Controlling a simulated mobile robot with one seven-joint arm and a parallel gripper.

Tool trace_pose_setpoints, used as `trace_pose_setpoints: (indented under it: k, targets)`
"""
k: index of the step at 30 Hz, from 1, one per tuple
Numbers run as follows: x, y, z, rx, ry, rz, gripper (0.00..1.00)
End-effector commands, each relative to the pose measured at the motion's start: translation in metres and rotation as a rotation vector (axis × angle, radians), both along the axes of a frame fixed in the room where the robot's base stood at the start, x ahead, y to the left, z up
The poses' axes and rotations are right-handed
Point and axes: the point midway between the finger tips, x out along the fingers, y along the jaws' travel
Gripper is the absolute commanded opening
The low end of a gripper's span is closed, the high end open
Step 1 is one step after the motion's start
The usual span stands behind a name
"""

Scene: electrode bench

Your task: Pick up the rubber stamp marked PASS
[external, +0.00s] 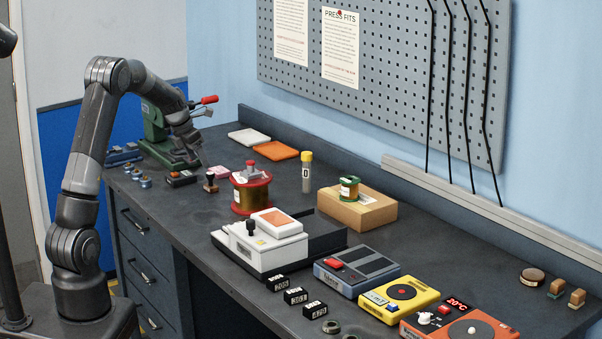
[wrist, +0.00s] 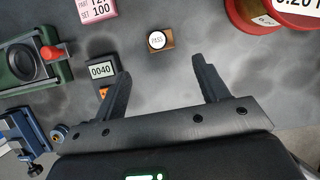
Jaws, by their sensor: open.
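The rubber stamp (wrist: 168,37) shows from above in the wrist view, with a round white label reading PASS on a brown base. In the external view a small stamp (external: 210,184) with a dark handle stands upright on the bench, left of the large red spool. My gripper (wrist: 161,80) is open and empty. In the wrist view the stamp lies beyond the fingertips, roughly centred between them, not between the jaws. In the external view my gripper (external: 198,158) is above the bench, up and left of the stamp.
A dark meter reading 0040 (wrist: 103,72) lies beside the left finger. A pink tag block (wrist: 98,8), a green press (wrist: 20,65) and the red spool (external: 251,192) stand around the stamp. Bare bench lies between stamp and spool. Two other wooden stamps (external: 577,298) stand far right.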

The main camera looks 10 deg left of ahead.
Motion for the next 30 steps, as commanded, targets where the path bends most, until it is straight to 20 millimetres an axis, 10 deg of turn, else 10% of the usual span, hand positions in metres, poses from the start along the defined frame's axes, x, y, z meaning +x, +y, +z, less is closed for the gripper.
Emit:
trace_pose_setpoints:
  k: [30]
  targets:
    - [0.027, -0.025, -0.095, 0.001, -0.001, -0.003, 0.67]
